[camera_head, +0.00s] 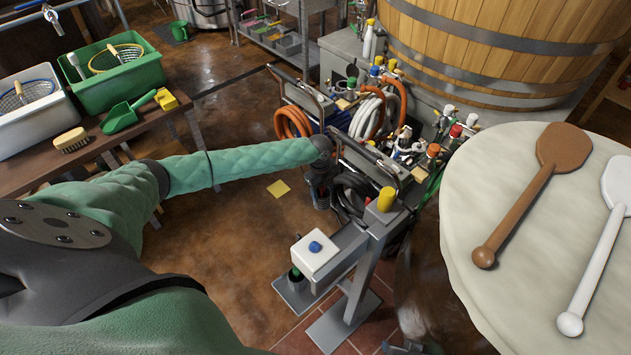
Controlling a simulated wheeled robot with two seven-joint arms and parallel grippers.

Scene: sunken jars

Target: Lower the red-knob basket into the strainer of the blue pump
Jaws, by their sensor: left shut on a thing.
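My left gripper (321,198) points down at the end of my green-sleeved arm, near the middle of the view. It is shut on a small dark thing, mostly hidden by the fingers, and no red knob shows on it. I cannot tell whether this is the basket. Just beyond and to the right stand pump carts with coiled orange hoses (293,122), a dark blue hose (338,121) and a black hose (352,192). Which pump is the blue one, and where its strainer opens, I cannot make out. My right gripper is out of view.
A grey stand with a white block and blue knob (315,247) and a yellow-topped post (386,199) rises close by. A round pale table (540,230) with paddles fills the right. A wooden bench with green tub (140,75) stands left.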

